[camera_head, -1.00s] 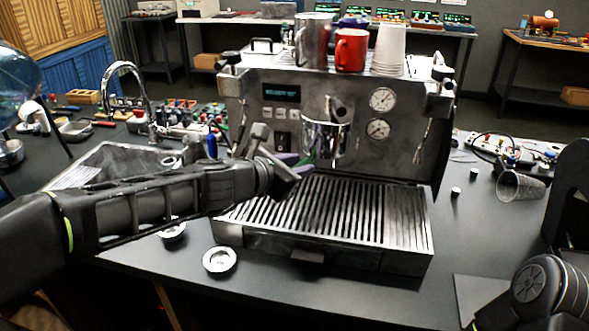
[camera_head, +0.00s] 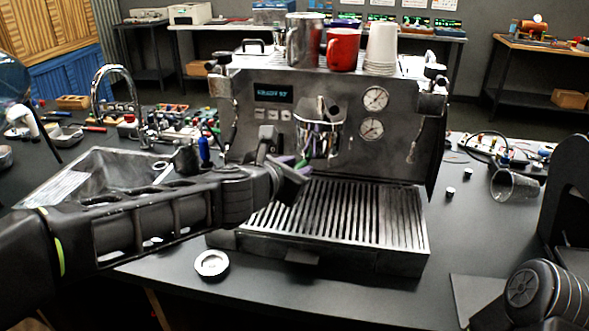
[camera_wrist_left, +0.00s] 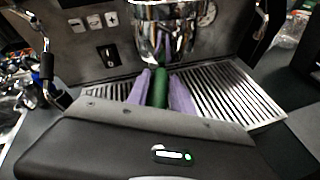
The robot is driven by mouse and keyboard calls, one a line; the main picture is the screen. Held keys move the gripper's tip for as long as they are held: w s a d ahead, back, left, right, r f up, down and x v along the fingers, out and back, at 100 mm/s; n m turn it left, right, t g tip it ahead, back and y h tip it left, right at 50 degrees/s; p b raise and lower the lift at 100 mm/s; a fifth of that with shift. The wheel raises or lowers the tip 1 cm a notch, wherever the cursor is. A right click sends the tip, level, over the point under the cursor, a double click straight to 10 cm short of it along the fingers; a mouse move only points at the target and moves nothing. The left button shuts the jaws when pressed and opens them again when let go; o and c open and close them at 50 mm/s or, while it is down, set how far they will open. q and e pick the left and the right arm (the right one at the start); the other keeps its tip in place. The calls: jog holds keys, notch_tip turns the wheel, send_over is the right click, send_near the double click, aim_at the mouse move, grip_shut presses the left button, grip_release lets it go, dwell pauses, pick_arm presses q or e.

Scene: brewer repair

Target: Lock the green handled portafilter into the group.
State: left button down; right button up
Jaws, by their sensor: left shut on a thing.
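The espresso machine (camera_head: 340,140) stands on the dark counter with its chrome group (camera_head: 322,138) at the middle of its front, above the slatted drip tray (camera_head: 345,222). My left gripper (camera_head: 300,170) is in front of and just below the group. In the left wrist view its purple finger pads (camera_wrist_left: 160,95) are shut on the green handle (camera_wrist_left: 160,88) of the portafilter. The handle points from the gripper toward the chrome group (camera_wrist_left: 162,28). The portafilter's head is hard to make out against the group, so I cannot tell how it is seated. My right gripper is not in view.
A red mug (camera_head: 343,50), a steel pitcher (camera_head: 304,40) and stacked paper cups (camera_head: 382,48) stand on the machine. A sink (camera_head: 95,175) lies left. A small round metal part (camera_head: 211,264) sits before the drip tray. A clear glass (camera_head: 512,185) lies at right.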

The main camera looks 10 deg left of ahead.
pick_arm(q)
jog(key=shift+r, duration=0.1)
jog(key=shift+s+d+n+y+b, duration=0.1)
jog(key=shift+d+n+y+b, duration=0.25)
jog(key=shift+b, duration=0.1)
jog(key=shift+s+d+n+t+y, duration=0.1)
jog(key=shift+d+n+t+y, duration=0.15)
jog(key=shift+n+t+y, duration=0.15)
jog(key=shift+d, duration=0.1)
jog(key=shift+s+d+n+y+b, duration=0.1)
jog(key=shift+d+n+y+b, duration=0.5)
jog(key=shift+y, duration=0.35)
